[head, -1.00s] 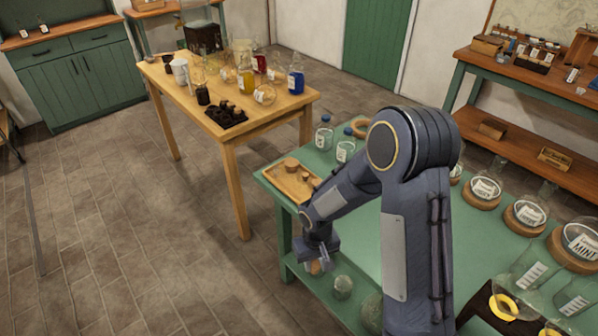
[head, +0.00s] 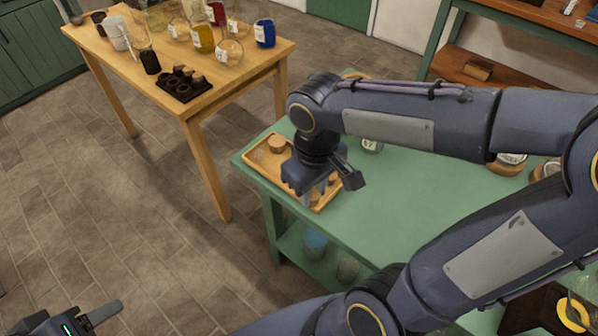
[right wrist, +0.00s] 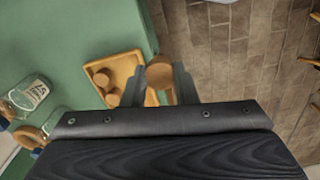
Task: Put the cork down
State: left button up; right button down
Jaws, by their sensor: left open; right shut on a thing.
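My right gripper (right wrist: 160,80) is shut on a round cork (right wrist: 160,73), which sits between its two fingertips in the right wrist view. In the head view this gripper (head: 318,193) points down over the near right part of a wooden tray (head: 258,169), and its body hides much of the tray. I cannot tell whether the held cork touches the tray (right wrist: 123,68). Other corks stand in the tray, one at its far end (head: 277,144) and a smaller one (right wrist: 112,99). My left gripper (head: 92,318) is open and empty at the lower left, over the floor.
The tray lies at the left end of a green table (head: 385,215). Glass jars (right wrist: 30,92) stand beside it on the table. A wooden table (head: 222,98) with bottles and a dark rack (head: 183,84) stands further back, with open floor between.

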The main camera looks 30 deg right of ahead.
jog(key=w+d+f, duration=0.1)
jog(key=w+f, duration=0.1)
jog(key=w, duration=0.1)
jog(key=w+d+f, duration=0.1)
jog(key=w+f, duration=0.2)
jog(key=w+d+f, duration=0.2)
jog(key=w, duration=0.1)
jog(key=shift+w+f, duration=0.15)
jog(key=shift+f, duration=0.1)
jog(key=shift+w+d+f, duration=0.3)
jog(key=shift+w+f, duration=0.25)
jog(key=shift+f, duration=1.65)
jog(key=shift+f+b, duration=0.2)
jog(key=shift+b, duration=0.15)
jog(key=c, duration=1.1)
grip_release()
jog(key=shift+c, duration=0.2)
